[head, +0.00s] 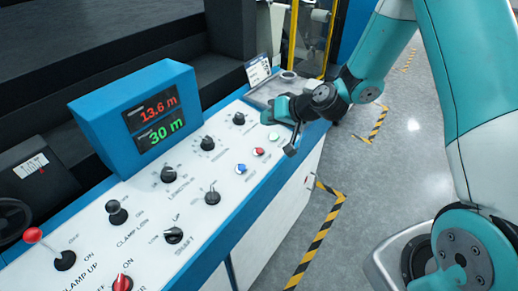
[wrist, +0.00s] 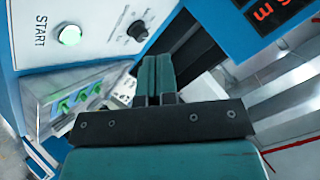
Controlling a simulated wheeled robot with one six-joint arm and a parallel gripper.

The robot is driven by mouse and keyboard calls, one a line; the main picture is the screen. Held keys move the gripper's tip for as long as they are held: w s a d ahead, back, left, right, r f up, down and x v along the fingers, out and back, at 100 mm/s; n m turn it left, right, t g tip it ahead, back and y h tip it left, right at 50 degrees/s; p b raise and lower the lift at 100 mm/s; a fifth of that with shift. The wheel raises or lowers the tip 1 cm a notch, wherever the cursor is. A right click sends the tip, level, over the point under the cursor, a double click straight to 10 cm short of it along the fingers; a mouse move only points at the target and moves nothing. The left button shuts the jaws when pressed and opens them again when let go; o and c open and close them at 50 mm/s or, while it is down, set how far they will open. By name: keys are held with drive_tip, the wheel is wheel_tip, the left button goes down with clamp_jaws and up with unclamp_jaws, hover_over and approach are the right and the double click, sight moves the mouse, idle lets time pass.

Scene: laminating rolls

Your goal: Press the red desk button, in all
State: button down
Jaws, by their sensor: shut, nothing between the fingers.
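The red desk button (head: 258,152) is a small round cap on the white control panel (head: 225,165) in the head view, beside a blue button (head: 241,168). It does not show in the wrist view. My gripper (head: 282,107) is over the far right end of the desk, beyond the red button and apart from it. In the wrist view my gripper's teal fingers (wrist: 156,76) are together and empty. A lit green button marked START (wrist: 70,36) shows there at upper left.
A blue display box (head: 140,115) reads 13.6 m and 30 m. Several black knobs (head: 168,174) stand on the panel. A red-ball lever (head: 33,235) and a red knob (head: 122,283) are at the near left. Grey floor (head: 375,190) lies open at right.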

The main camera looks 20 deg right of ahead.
drive_tip(key=b, duration=0.5)
hover_over(262, 150)
drive_tip(key=f, duration=0.7)
drive_tip(key=shift+s+d+f, duration=0.2)
drive_tip(key=shift+s+f, duration=0.05)
drive_tip(key=shift+s, duration=0.05)
drive_tip(key=shift+w+a+f+b, duration=0.1)
drive_tip(key=shift+f+b, duration=0.3)
drive_tip(key=shift+f, duration=0.2)
idle(0.8)
drive_tip(key=shift+w+f+b, duration=0.15)
drive_tip(key=shift+f+b, duration=0.25)
drive_tip(key=shift+b, duration=0.1)
drive_tip(key=shift+f+b, duration=0.35)
idle(0.4)
drive_tip(key=shift+r, duration=0.15)
drive_tip(key=shift+r+p, duration=0.4)
drive_tip(key=shift+r, duration=0.25)
drive_tip(key=shift+r, duration=0.1)
